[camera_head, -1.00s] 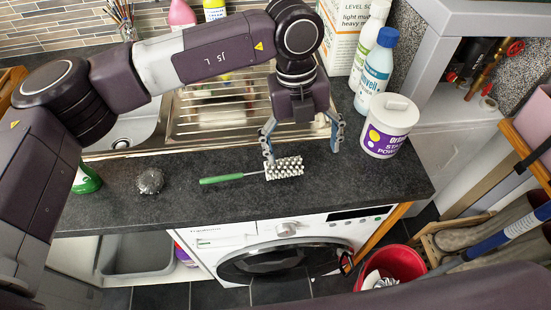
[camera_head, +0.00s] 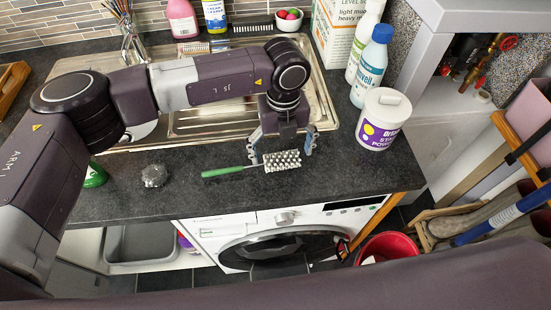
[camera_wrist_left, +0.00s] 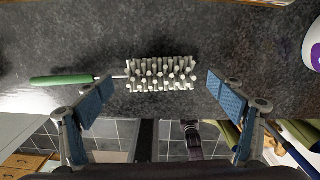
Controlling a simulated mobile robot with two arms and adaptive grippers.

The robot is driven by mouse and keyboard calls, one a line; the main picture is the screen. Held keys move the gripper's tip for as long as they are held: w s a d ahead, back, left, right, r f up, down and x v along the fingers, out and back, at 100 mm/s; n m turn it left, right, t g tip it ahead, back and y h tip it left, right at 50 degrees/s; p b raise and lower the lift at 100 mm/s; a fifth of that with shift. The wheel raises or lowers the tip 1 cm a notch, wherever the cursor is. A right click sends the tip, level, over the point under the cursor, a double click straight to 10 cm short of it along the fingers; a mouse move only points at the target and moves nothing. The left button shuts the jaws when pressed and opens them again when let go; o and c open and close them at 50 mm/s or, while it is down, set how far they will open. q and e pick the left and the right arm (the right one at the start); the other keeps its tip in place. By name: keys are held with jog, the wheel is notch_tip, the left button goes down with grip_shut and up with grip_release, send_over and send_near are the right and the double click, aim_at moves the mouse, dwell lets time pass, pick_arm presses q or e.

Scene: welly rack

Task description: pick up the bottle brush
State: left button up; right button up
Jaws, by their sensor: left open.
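The bottle brush (camera_head: 282,161) lies on the dark worktop near its front edge. It has a white bristle head and a green handle (camera_head: 222,172) pointing left. My left gripper (camera_head: 281,156) is open at the brush head, one finger on each side of it in the head view. In the left wrist view the bristle head (camera_wrist_left: 160,74) lies ahead of and between the open fingers (camera_wrist_left: 160,95), with the green handle (camera_wrist_left: 62,79) out to the left. No grip on the brush shows. My right gripper is not in view.
A white tub with a purple label (camera_head: 382,120) stands right of the gripper, with bottles (camera_head: 371,66) behind it. A metal scourer (camera_head: 154,175) lies left of the handle. The steel sink (camera_head: 190,122) is behind. A washing machine (camera_head: 285,240) is below the worktop edge.

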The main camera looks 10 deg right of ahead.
pick_arm(q)
jog(key=c, duration=1.2)
jog(key=shift+c, duration=0.2)
jog(key=shift+r, duration=0.15)
